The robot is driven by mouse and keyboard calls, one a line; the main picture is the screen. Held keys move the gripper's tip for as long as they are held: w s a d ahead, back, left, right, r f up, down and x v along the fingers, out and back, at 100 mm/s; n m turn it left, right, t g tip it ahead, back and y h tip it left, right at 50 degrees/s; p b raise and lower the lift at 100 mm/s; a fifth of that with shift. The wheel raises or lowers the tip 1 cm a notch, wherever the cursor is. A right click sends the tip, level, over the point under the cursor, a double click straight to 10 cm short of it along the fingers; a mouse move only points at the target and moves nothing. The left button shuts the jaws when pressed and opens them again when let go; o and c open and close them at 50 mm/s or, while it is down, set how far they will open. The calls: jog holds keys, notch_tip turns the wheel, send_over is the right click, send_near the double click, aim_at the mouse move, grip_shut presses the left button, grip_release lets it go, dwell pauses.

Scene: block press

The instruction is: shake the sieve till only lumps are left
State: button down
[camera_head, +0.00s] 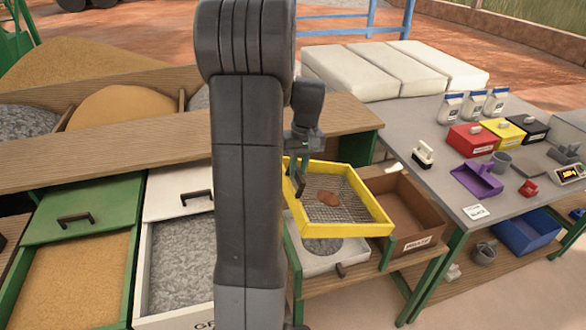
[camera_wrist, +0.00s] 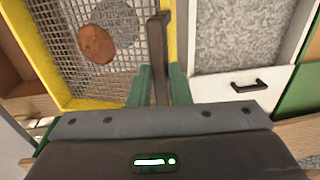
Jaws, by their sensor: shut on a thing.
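The yellow-framed sieve (camera_head: 352,231) is held, slightly tilted, at the middle right of the head view. It also shows in the wrist view (camera_wrist: 95,104). No loose sand shows on the visible mesh. My gripper (camera_head: 298,180) is at the sieve's left side. Its green fingers (camera_wrist: 160,88) are shut on the dark bar at the sieve's edge. A white box (camera_head: 313,263) with a round grey area in its top is below the sieve.
A brown wooden box (camera_head: 405,207) with a label stands right of the sieve. Bins of sand (camera_head: 70,275) and grey gravel (camera_head: 180,265) are at left. My arm hides the middle.

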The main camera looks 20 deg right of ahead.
jog(key=shift+d+f, duration=0.1)
jog(key=shift+d, duration=0.1)
jog(key=c, duration=1.5)
grip_release()
jog(key=shift+d, duration=0.1)
jog(key=shift+o, duration=0.5)
jog(key=shift+d, duration=0.2)
jog(key=shift+a, duration=0.15)
jog(key=shift+r, duration=0.2)
notch_tip(320, 180, up, 13)
jog(key=d+b, duration=0.1)
jog(key=shift+d+r, duration=0.15)
jog(key=shift+d, duration=0.1)
